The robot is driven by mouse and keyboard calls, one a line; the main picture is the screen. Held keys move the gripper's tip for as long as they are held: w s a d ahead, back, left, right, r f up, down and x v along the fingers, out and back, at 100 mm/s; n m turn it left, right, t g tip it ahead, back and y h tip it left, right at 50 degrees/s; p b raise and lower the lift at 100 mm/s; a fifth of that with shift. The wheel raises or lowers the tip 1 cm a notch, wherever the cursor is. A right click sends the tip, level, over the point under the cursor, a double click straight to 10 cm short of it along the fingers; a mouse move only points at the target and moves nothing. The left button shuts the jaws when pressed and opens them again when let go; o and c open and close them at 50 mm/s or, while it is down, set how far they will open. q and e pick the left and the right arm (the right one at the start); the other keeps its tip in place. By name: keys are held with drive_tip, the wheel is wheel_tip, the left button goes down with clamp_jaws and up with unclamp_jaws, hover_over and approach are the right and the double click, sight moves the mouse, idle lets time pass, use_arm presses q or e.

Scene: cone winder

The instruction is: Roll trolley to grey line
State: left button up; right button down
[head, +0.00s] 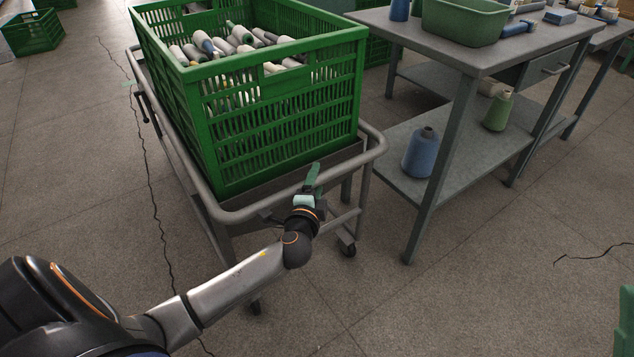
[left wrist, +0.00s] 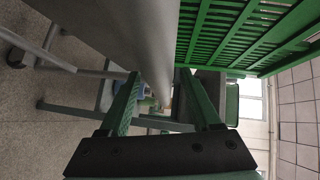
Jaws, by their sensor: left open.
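The trolley (head: 232,216) is a grey tubular frame on castors with a rounded rail around its top. It carries a green slatted crate (head: 275,125) filled with yarn cones. I cannot tell if either finger touches the rail. I cannot make out a grey line on the floor.
A grey table (head: 470,45) stands close right of the trolley, with a blue cone (head: 420,152) and a green cone (head: 497,110) on its shelf. Dark thin lines cross the floor. Another green crate (head: 33,32) is at far left. Floor in front is clear.

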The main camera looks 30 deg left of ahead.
use_arm(q)
drive_tip(key=shift+w+a+f, duration=0.1)
drive_tip(key=shift+w+a, duration=0.15)
drive_tip(key=shift+w, duration=0.3)
clamp_jaws()
idle(1.1)
